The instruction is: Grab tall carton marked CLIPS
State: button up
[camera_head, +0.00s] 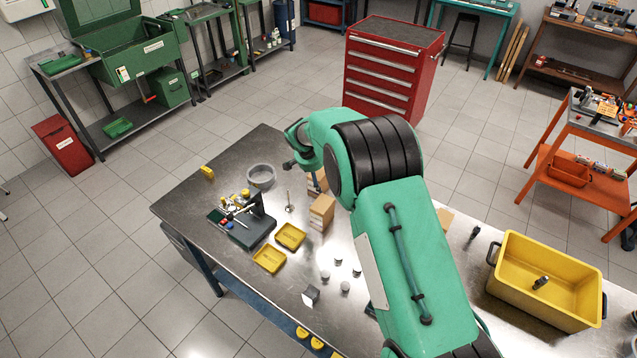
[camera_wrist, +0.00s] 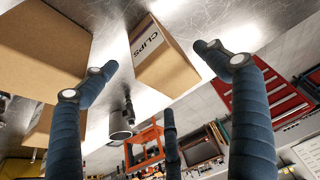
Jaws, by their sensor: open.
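The CLIPS carton (camera_wrist: 165,65) is a brown cardboard box with a white label, seen in the wrist view at upper centre on the metal table. My gripper (camera_wrist: 156,62) is open, with dark blue fingers to the left and right of the carton in the picture and a third finger below. I see no finger touching it, and the space between the fingers holds nothing gripped. In the head view my gripper end (camera_head: 297,150) is over the table's far part, partly hidden by my arm. Cartons stand near it, but their labels cannot be read there.
Other brown cartons (camera_wrist: 40,45) stand close by the left finger in the wrist view. In the head view a carton (camera_head: 321,212), a grey ring (camera_head: 261,176), yellow trays (camera_head: 290,236) and small metal parts lie on the table (camera_head: 190,200). A yellow bin (camera_head: 520,303) stands right.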

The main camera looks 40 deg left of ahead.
jog(key=shift+f, duration=0.1)
jog(key=shift+p+x, duration=0.35)
jog(key=shift+x, duration=2.15)
jog(key=shift+s, duration=0.1)
jog(key=c, duration=1.5)
jog(key=shift+r+b, duration=0.35)
jog(key=shift+r, duration=4.65)
